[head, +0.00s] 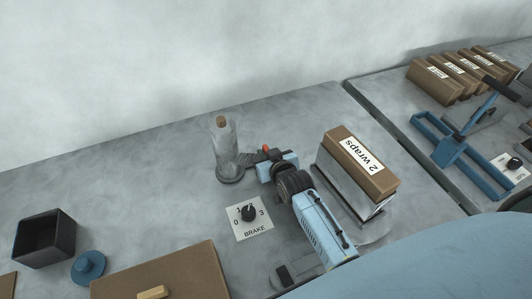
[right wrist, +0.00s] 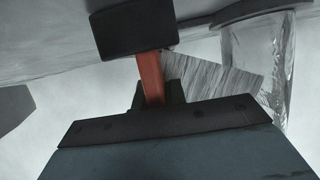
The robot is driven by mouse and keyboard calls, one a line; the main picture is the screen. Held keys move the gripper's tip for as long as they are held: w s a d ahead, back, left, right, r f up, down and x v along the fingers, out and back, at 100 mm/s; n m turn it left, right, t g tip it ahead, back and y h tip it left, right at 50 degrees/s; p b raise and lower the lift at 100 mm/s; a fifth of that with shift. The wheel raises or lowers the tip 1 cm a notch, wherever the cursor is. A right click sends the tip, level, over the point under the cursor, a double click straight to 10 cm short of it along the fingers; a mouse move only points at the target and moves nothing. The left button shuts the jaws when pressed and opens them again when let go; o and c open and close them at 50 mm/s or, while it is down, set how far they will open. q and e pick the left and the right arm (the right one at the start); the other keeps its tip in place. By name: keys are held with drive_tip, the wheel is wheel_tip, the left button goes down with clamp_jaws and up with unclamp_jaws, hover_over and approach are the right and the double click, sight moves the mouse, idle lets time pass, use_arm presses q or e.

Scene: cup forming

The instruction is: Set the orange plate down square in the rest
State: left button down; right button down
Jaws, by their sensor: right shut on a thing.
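My right gripper (head: 268,158) is shut beside the wrapped post, its jaws a little to the right of it. A small orange-red piece of the orange plate (head: 266,149) shows at its tip. In the right wrist view the orange plate (right wrist: 151,78) is a narrow strip, partly hidden between a dark block and the gripper's dark front. A grey fibrous strip (right wrist: 205,75) lies just beside it there, toward the post. I cannot tell whether the plate is square to anything. The rest cannot be made out with certainty. My left gripper is not in view.
The post (head: 222,148), wrapped in clear crinkled film, stands on a round base.

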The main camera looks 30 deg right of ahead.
drive_tip(key=shift+s+f, duration=0.1)
drive_tip(key=shift+f, duration=0.2)
drive_tip(key=c, duration=1.4)
unclamp_jaws()
drive_tip(key=shift+o, duration=0.2)
drive_tip(key=p+v, duration=0.2)
drive_tip(key=v, duration=1.1)
drive_tip(key=shift+s, duration=0.15)
